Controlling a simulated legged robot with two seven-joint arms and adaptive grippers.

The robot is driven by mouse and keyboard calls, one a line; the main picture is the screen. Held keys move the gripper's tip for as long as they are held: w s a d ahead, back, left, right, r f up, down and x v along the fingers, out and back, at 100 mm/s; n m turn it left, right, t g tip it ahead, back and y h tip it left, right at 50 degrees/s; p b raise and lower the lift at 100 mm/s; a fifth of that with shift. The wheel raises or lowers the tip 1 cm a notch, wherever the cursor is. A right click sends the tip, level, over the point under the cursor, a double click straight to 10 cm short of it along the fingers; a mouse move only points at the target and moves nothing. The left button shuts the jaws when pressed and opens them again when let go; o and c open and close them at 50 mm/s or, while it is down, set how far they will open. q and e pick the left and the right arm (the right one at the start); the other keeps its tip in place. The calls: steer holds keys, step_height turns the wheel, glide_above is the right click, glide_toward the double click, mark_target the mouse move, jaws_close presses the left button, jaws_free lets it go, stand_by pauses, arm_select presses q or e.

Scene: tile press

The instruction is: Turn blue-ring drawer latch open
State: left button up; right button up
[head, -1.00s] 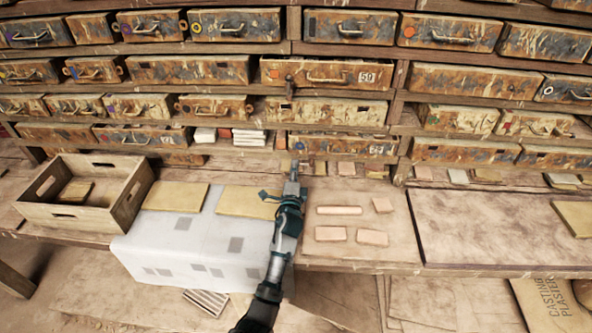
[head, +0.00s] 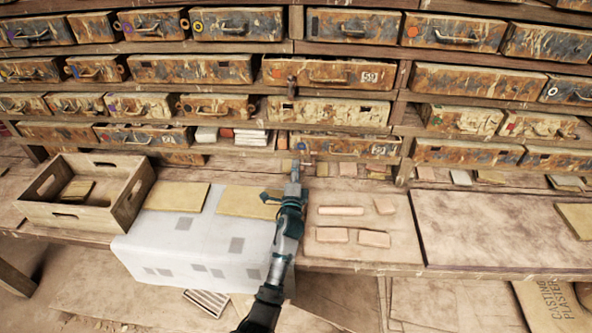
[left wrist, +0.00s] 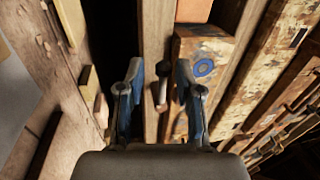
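The blue-ring drawer (left wrist: 205,45) has a worn, rust-brown front with a blue ring (left wrist: 204,68) in the left wrist view. In the head view a low drawer (head: 345,146) just beyond my gripper appears to be the same one. A dark metal latch (left wrist: 162,84) with a rounded end stands at the wooden edge beside the drawer. My left gripper (left wrist: 158,82) is open, with one finger on each side of the latch; I cannot tell whether either finger touches it. It also shows in the head view (head: 295,168), in front of the lowest drawers. My right gripper is not in view.
The shelf rows of drawers fill the back. A wooden crate (head: 125,208) stands on the bench at left. Several pale tiles (head: 341,210) lie just right of my left arm. A flat board (head: 490,232) lies farther right. White blocks (head: 250,137) sit in an opening.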

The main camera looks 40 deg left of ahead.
arm_select(q)
steer(key=v, duration=1.1)
steer(key=shift+s+d+f, duration=0.15)
steer(key=shift+s+d, duration=0.1)
steer(key=shift+s, duration=0.05)
